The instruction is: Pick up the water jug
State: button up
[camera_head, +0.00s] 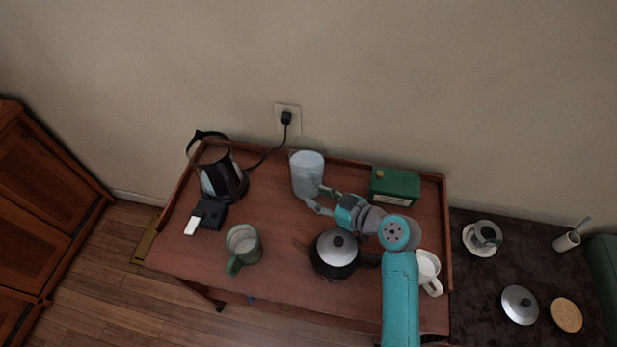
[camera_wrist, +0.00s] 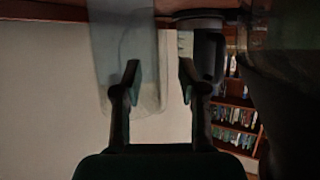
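The water jug (camera_head: 306,172) is a pale, translucent, upright container at the back middle of the wooden table. It also shows as a see-through shape at the upper left of the wrist view (camera_wrist: 112,45). My gripper (camera_head: 318,199) is at the jug's lower right side in the head view, its fingers spread. In the wrist view my gripper (camera_wrist: 158,75) is open with a gap between the fingers. The left finger overlaps the jug and the right finger is clear of it. I cannot tell whether a finger touches the jug.
On the table (camera_head: 290,235) are an electric kettle (camera_head: 222,182), a green mug (camera_head: 240,250), a black pot with a metal lid (camera_head: 336,247), a green box (camera_head: 394,187) and a white cup (camera_head: 428,270).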

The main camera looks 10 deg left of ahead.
grip_shut()
jog(key=shift+r, duration=0.1)
jog(key=shift+r, duration=0.1)
